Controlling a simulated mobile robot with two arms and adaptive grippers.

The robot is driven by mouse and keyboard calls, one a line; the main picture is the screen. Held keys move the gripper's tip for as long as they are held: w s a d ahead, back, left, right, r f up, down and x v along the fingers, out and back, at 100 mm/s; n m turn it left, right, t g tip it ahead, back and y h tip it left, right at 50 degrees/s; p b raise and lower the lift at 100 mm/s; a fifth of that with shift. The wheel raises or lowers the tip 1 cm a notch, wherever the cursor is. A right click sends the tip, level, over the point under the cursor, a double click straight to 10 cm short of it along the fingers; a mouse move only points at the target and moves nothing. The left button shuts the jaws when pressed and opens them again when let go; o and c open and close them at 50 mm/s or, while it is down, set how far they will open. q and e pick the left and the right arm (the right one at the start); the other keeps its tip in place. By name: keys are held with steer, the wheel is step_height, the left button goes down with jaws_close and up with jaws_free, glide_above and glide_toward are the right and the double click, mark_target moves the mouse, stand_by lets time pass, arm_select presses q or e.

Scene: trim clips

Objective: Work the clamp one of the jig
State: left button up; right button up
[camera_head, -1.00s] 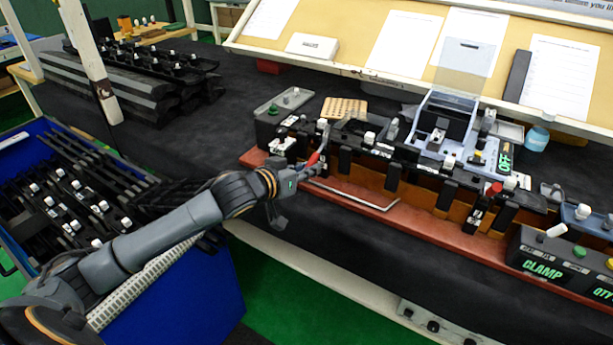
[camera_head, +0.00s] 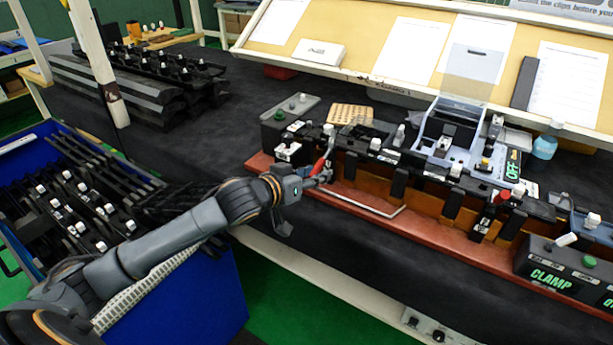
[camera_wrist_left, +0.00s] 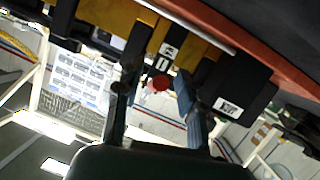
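The jig (camera_head: 372,218) is a long red-brown base with black blocks along the bench's front edge. Near its left end is a toggle clamp with a red handle (camera_head: 318,167) and a metal lever, tilted up; I take it as clamp one. My left gripper (camera_head: 325,177) is at this handle. In the left wrist view the fingers (camera_wrist_left: 158,100) are apart, with the round red handle end (camera_wrist_left: 160,83) showing in the gap between them. I cannot tell whether a finger touches it. My right gripper is not in view.
Another red-handled clamp (camera_head: 503,195) sits farther right on the jig. A control box marked CLAMP (camera_head: 548,268) stands at the right. A bent metal rod (camera_head: 372,208) lies along the jig's front. A blue bin (camera_head: 205,300) of black trim parts is at lower left.

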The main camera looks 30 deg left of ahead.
arm_select(q)
steer(key=v, duration=1.2)
steer(key=shift+f, duration=0.1)
